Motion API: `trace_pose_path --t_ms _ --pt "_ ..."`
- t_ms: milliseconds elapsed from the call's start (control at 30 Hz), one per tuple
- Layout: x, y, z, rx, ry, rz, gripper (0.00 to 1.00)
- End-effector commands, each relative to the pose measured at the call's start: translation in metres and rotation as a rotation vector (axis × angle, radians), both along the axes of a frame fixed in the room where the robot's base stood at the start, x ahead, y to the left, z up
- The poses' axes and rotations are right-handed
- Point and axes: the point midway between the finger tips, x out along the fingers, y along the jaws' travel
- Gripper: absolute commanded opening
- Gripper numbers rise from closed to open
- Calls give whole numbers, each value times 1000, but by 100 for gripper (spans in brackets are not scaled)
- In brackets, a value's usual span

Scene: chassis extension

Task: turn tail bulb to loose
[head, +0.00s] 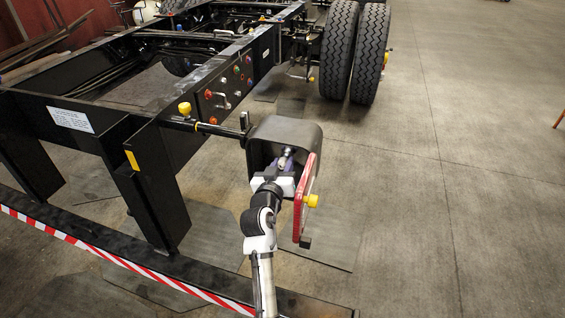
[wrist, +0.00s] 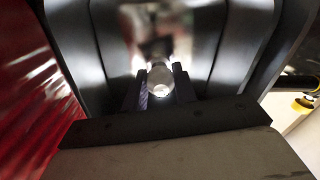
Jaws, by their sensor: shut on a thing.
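The tail lamp housing (head: 290,132) is a dark open box at the end of a black bracket on the chassis, with its red lens cover (head: 304,195) swung open to the right. My gripper (head: 284,168) reaches into the housing. In the wrist view the tail bulb (wrist: 160,80) is a pale, rounded shape. It sits between the two dark fingers of my gripper (wrist: 158,88), which are shut on it. The bulb's base and socket are blurred behind it, so I cannot tell how far it is turned.
The red cover (wrist: 35,90) stands close along the left in the wrist view. The black chassis frame (head: 155,150) with a button panel (head: 228,85) is left of the housing. Two tyres (head: 355,50) stand behind.

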Motion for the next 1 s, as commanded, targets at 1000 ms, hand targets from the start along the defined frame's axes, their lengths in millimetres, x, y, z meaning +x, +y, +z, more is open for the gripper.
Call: trace_pose_path --t_ms 1000 --pt "0 1 0 -491 159 1 5"
